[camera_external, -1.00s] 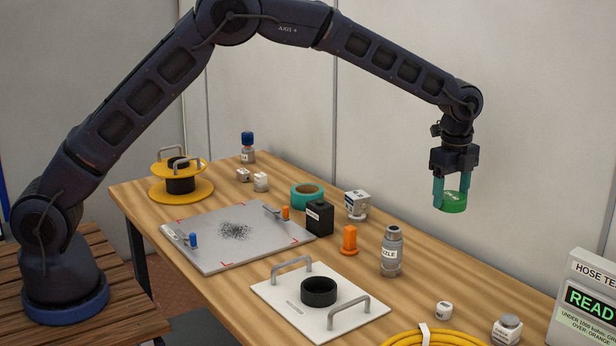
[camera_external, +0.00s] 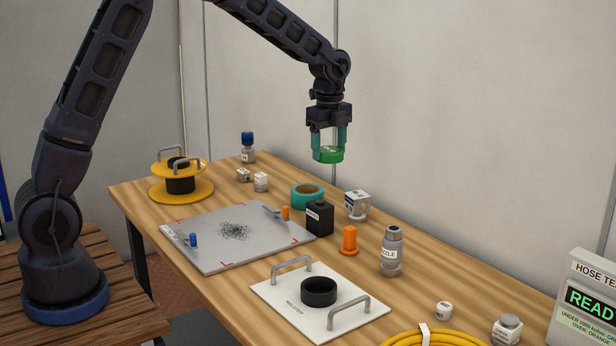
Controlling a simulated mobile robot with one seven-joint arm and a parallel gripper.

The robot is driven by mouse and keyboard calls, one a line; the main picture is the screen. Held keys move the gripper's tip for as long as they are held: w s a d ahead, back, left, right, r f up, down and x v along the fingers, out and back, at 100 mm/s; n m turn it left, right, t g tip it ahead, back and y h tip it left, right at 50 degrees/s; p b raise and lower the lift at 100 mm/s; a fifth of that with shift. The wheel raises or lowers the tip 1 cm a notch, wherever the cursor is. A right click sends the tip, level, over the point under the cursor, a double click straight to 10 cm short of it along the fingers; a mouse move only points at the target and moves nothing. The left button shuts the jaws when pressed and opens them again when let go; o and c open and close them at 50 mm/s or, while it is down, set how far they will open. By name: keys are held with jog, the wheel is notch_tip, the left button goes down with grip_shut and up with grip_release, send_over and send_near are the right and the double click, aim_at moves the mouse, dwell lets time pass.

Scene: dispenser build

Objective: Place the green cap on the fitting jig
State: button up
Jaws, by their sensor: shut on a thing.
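The green cap (camera_external: 329,157) is a short round piece held at the tips of my gripper (camera_external: 328,148). My gripper points down and is shut on the cap, in the air above the back part of the table. No label that I can read says fitting jig. A white plate (camera_external: 272,292) with two grey handles and a black ring (camera_external: 319,291) lies at the front of the table. The ring's top is open and nothing sits on it. The cap is well above and behind this plate.
A grey board (camera_external: 210,255) with red corner marks lies left of the white plate. A teal tape roll (camera_external: 307,196), a black block (camera_external: 319,217), an orange piece (camera_external: 349,241) and a grey nozzle bottle (camera_external: 391,252) stand behind. A yellow hose (camera_external: 450,337) lies front right.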

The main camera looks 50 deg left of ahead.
jog(key=s+a, duration=1)
jog(key=a, duration=0.2)
jog(key=n, duration=0.1)
send_over(214, 229)
jog(key=f, duration=0.2)
notch_tip(214, 229, down, 19)
jog(key=shift+s+f, duration=0.1)
jog(key=o, duration=1)
jog(key=shift+c, duration=0.2)
